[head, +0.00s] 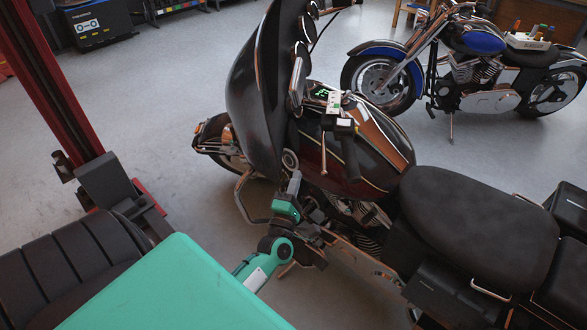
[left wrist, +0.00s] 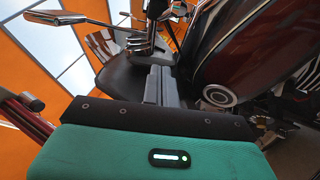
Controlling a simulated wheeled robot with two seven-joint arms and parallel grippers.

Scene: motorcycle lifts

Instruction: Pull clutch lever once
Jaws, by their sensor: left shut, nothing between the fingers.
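A dark red and black motorcycle (head: 340,155) with a tall black fairing stands in the middle of the head view. Its near handlebar grip (head: 350,157) is dark, and a thin lever (head: 323,152), seemingly the clutch lever, runs beside it. My left gripper (head: 294,181) is low beside the fairing, below and left of the grip and apart from it. In the left wrist view its grey fingers (left wrist: 160,86) are together and empty, with the dark red bodywork (left wrist: 236,52) to their right. The lever cannot be made out clearly there. My right gripper is out of view.
A blue motorcycle (head: 480,65) stands at the back right. A dark red lift post (head: 55,80) rises at the left. The black seat (head: 460,210) fills the right. A mirror (left wrist: 55,17) sticks out at upper left in the wrist view. Grey floor (head: 170,85) is free behind.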

